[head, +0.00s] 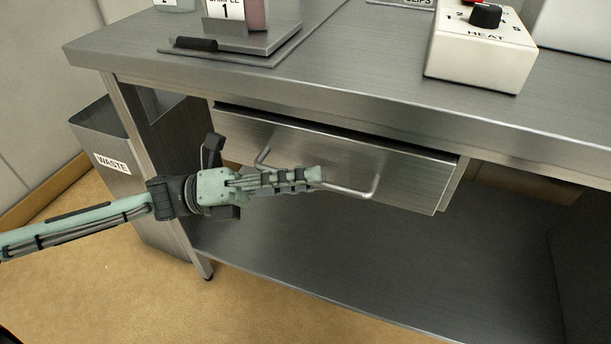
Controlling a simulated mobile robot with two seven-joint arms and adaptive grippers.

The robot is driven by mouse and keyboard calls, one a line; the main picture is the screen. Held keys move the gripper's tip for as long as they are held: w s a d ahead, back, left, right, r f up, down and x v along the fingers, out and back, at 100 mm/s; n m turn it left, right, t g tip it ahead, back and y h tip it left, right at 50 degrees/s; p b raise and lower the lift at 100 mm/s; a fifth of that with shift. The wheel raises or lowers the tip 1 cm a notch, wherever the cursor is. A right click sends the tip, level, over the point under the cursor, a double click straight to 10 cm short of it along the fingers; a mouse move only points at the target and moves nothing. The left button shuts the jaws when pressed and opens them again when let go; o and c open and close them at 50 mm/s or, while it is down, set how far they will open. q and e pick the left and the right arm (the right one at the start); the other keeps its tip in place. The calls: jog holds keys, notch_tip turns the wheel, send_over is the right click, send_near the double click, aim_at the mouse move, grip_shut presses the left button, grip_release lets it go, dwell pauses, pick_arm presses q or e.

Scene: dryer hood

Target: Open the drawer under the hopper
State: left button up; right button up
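The drawer (400,170) is a brushed steel box front under the table top, with a bar handle (354,190) across it. No hopper is clearly visible. My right gripper is out of view.
The steel table (340,70) carries a heat control box (480,48) and a plate with a black grip (196,44). A waste bin (112,150) stands at the left by the table leg. The lower shelf (370,265) is bare where it shows.

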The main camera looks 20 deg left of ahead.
pick_arm(q)
jog(key=shift+d, duration=0.15)
grip_shut()
dwell(0.4)
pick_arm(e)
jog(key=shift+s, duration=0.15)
